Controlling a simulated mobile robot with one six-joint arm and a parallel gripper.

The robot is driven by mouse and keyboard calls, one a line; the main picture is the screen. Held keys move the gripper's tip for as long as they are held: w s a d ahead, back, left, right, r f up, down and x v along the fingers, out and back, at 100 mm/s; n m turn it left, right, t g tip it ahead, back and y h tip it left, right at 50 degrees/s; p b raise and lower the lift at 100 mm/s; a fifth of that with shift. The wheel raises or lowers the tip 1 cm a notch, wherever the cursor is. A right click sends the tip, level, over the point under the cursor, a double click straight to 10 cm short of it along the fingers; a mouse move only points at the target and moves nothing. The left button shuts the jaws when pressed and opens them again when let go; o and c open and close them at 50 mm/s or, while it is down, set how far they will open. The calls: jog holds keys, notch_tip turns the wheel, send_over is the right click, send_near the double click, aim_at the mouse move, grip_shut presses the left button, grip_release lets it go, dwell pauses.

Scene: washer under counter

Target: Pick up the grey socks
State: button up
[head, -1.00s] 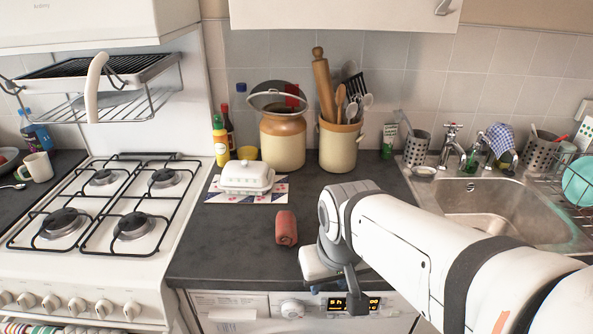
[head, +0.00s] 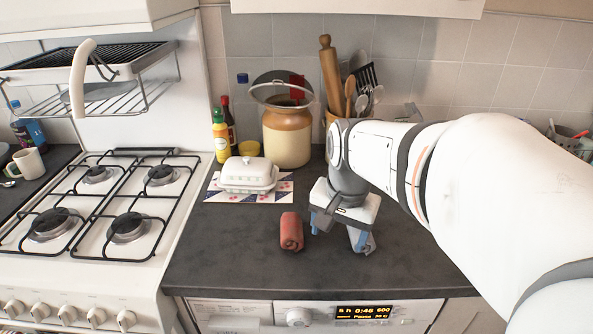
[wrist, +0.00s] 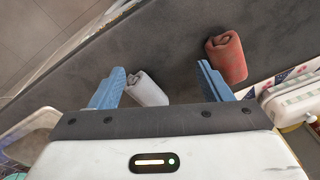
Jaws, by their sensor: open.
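The grey socks, a pale rolled bundle (wrist: 150,90), lie on the dark counter in the wrist view. They show between my two blue-padded fingers, closer to the left one, with their lower part hidden by my gripper's body. My gripper (wrist: 159,72) is open and its fingers are apart. In the head view my gripper (head: 342,238) points down over the counter, right of a red rolled bundle (head: 291,231). I cannot make out the grey socks there, where my gripper covers that spot. Whether the fingers touch them is unclear.
The red bundle (wrist: 226,57) lies beside the right finger in the wrist view. A white butter dish (head: 248,174) on a patterned mat, a crock (head: 287,135) and bottles stand behind. The hob (head: 100,210) is left. The counter's front left is clear.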

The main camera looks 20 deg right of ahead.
jog(key=o, duration=0.6)
jog(key=w+d+m, duration=0.2)
jog(key=m, duration=0.1)
jog(key=w+d+m+g+b, duration=0.1)
jog(key=w+d+m, duration=0.1)
jog(key=d+m, duration=0.1)
jog(key=w+d+m+b, duration=0.1)
jog(key=w+d+m, duration=0.1)
jog(key=m, duration=0.3)
jog(key=shift+w+d+f+g, duration=0.25)
jog(key=shift+w+f+g, duration=0.1)
jog(key=shift+w, duration=0.1)
jog(key=shift+w+d+f+m, duration=0.1)
jog(key=shift+w+d+m, duration=0.1)
jog(key=shift+m, duration=0.3)
jog(key=shift+s+d+f+b, duration=0.15)
jog(key=shift+f, duration=1.75)
jog(key=shift+s+d+f+b, duration=0.1)
jog(key=shift+s+f+b, duration=0.05)
jog(key=shift+f, duration=1.7)
